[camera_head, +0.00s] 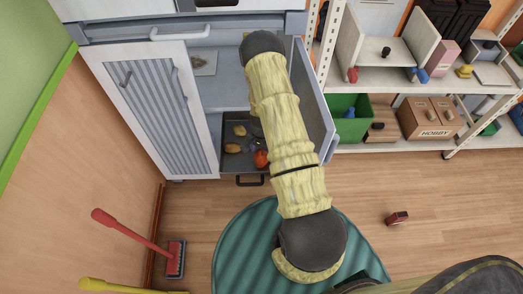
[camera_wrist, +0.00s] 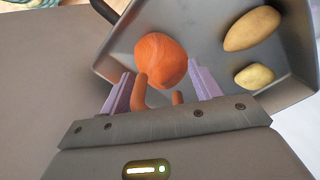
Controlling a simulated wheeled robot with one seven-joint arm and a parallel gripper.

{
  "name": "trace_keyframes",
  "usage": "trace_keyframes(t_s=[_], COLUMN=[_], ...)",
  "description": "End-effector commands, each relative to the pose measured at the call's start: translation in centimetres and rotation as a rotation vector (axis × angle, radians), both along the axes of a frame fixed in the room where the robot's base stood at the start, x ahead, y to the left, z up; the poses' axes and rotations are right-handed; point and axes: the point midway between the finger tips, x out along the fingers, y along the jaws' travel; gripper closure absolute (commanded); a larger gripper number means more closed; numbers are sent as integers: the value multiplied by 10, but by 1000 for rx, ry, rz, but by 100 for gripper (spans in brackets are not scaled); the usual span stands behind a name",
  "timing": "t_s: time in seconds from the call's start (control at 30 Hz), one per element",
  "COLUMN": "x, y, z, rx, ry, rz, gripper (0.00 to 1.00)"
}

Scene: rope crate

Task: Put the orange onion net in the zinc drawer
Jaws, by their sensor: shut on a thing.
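The orange onion net (camera_wrist: 160,58) is a rounded orange bundle with narrower orange ends reaching between my fingers. My gripper (camera_wrist: 160,72) is shut on these ends, its two pale purple fingers on either side. The net's round body is over or inside the zinc drawer (camera_wrist: 205,32), a dark grey metal tray pulled out low in the cabinet. In the head view the net (camera_head: 261,159) shows at the right of the drawer (camera_head: 232,170), beside my arm. I cannot tell whether it touches the drawer floor. My arm hides the gripper there.
Potatoes lie in the drawer, one long (camera_wrist: 252,28) and one smaller (camera_wrist: 254,76). An open cabinet door (camera_head: 315,110) stands right of my arm. A green bin (camera_head: 345,125) is farther right. A red brush (camera_head: 175,258) and a small red object (camera_head: 397,218) are on the floor.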

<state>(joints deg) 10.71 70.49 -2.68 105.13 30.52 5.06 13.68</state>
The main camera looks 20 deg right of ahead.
Motion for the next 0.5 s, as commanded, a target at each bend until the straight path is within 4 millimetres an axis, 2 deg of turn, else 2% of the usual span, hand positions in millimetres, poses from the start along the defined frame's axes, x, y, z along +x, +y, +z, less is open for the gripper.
trace_keyframes(t_s=[0.3,0.33,0.43,0.5], x=[0,0,0,0], y=[0,0,0,0], z=[-4,-4,-4,-4], rx=[0,0,0,0], ry=[-1,-1,-1,0], rz=[0,0,0,0], gripper=[71,35,15,12])
